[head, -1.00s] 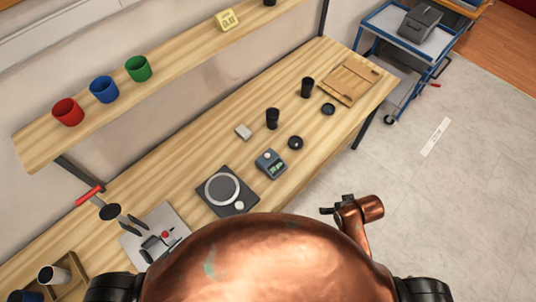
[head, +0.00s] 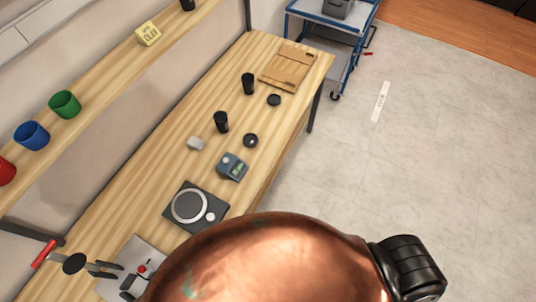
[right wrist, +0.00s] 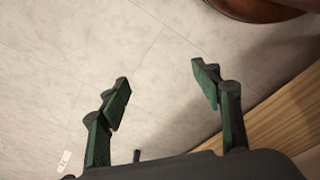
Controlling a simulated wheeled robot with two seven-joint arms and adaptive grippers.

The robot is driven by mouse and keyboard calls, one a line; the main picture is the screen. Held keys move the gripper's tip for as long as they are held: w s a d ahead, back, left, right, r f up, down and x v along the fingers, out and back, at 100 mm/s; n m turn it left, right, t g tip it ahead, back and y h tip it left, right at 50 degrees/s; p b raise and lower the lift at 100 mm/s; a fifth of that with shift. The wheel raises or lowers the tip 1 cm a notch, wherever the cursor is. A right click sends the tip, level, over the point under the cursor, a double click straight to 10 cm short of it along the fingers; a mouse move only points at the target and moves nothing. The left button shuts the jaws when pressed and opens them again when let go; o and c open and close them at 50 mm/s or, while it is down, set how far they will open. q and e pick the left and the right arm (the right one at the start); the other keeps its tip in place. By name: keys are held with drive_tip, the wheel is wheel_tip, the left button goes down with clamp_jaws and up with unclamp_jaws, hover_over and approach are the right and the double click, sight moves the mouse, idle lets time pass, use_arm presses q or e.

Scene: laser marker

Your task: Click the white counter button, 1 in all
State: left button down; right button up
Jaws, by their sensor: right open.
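In the head view a small blue-grey counter (head: 232,167) with a greenish display lies on the wooden table, near its right edge. A small pale round spot on its upper left part may be the white button; it is too small to be sure. My right gripper shows only in the right wrist view (right wrist: 160,78). Its two dark green fingers are wide apart with nothing between them, above pale floor. The counter is not in the right wrist view. My left gripper is not in view.
A black scale (head: 195,207) stands in front of the counter. A red-handled fixture (head: 75,263) is at lower left. The table edge (right wrist: 265,120) shows in the wrist view.

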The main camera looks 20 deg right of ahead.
drive_tip(key=s+f+g, duration=0.1)
drive_tip(key=s+f, duration=1)
drive_tip(key=s, duration=0.4)
drive_tip(key=shift+s+f+b, duration=0.25)
drive_tip(key=shift+f+b, duration=0.05)
drive_tip(key=shift+f, duration=0.05)
drive_tip(key=shift+d, duration=0.1)
drive_tip(key=shift+c, duration=0.2)
